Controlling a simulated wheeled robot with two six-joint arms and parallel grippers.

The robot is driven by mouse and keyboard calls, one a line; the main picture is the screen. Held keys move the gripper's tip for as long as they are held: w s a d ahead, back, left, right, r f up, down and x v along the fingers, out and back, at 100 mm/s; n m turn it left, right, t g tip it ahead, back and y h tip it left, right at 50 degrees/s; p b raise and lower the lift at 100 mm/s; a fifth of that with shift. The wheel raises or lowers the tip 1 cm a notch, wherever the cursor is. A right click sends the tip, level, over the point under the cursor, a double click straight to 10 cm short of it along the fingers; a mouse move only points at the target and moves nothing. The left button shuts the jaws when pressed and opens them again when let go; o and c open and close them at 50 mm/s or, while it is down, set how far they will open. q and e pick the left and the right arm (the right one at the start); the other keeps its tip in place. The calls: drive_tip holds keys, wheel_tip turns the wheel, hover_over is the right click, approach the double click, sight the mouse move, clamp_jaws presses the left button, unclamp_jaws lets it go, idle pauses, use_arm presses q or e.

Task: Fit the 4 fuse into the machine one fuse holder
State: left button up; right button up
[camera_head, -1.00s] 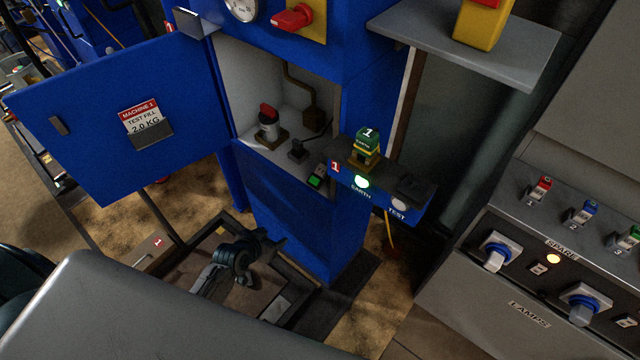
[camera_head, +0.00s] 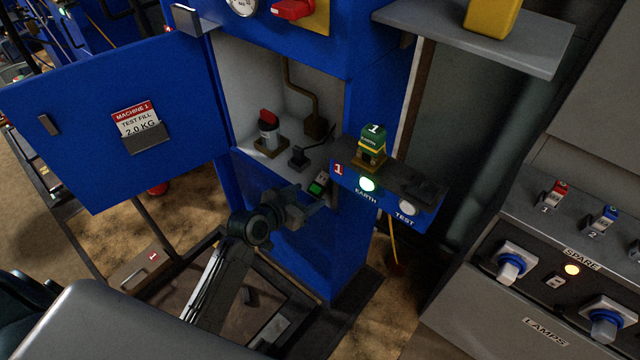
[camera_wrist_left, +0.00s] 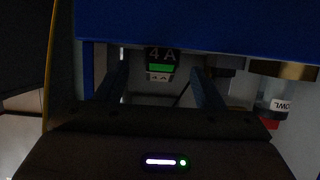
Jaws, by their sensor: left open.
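A small dark fuse marked 4 A with a green band (camera_wrist_left: 161,62) shows in the left wrist view, between my two fingers and beyond their tips. In the head view a small dark piece with a green face (camera_head: 316,188) lies at the front of the open machine one cabinet; it looks like the same fuse. My left gripper (camera_head: 312,200) is open and empty, just in front of it at the cabinet's front edge. A small black fitting (camera_head: 298,157) with a cable stands behind on the cabinet floor; I cannot tell whether it is the fuse holder. My right gripper is out of view.
The blue cabinet door (camera_head: 85,120) stands open on the left. A red-topped jar (camera_head: 269,132) stands inside. On the right, a ledge (camera_head: 428,208) carries a green and yellow earth block (camera_head: 371,148). A grey lamp panel (camera_head: 540,290) is farther right.

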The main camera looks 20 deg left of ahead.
sight(315, 189)
use_arm(q)
drive_tip(key=x, duration=0.4)
drive_tip(key=shift+w+r, duration=0.15)
drive_tip(key=shift+w, duration=0.2)
drive_tip(key=shift+c, duration=0.4)
drive_tip(key=c, duration=1)
drive_tip(key=shift+c, duration=0.3)
drive_tip(key=shift+r, duration=0.1)
